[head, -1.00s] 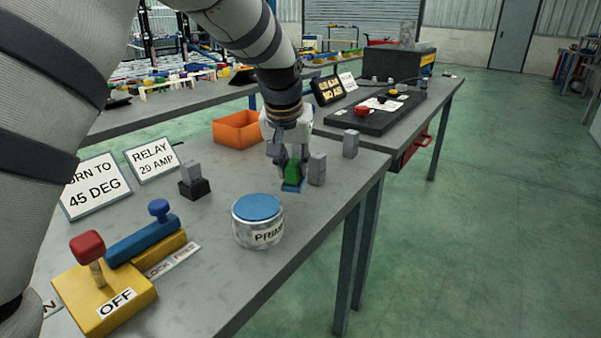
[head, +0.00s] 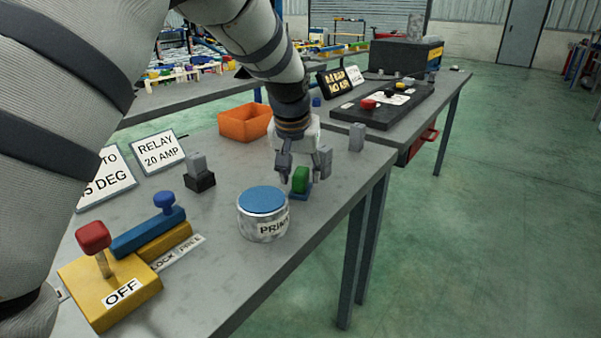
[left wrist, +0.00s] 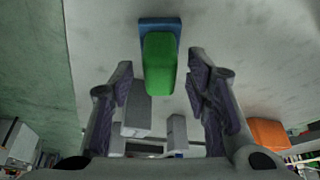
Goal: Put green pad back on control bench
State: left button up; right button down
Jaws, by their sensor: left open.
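The green pad (head: 301,179) stands on a small blue base (head: 300,194) on the grey control bench (head: 222,222), behind the round PRIME button. My left gripper (head: 300,176) is above and around it, its fingers apart. In the left wrist view the green pad (left wrist: 160,66) lies between the open fingers of my left gripper (left wrist: 160,88), with gaps on both sides. The blue base (left wrist: 160,24) shows at its far end. My right gripper is in neither view.
Grey blocks (head: 356,137) stand close behind the pad. The PRIME button (head: 263,214) is in front. An orange bin (head: 245,122), a relay block (head: 200,173) and a yellow switch with a red knob (head: 110,285) are on the bench. A black panel (head: 383,105) is on the bench behind.

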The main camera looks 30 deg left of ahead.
pick_arm(q)
jog(key=v, duration=1.1)
jog(key=shift+r, duration=0.25)
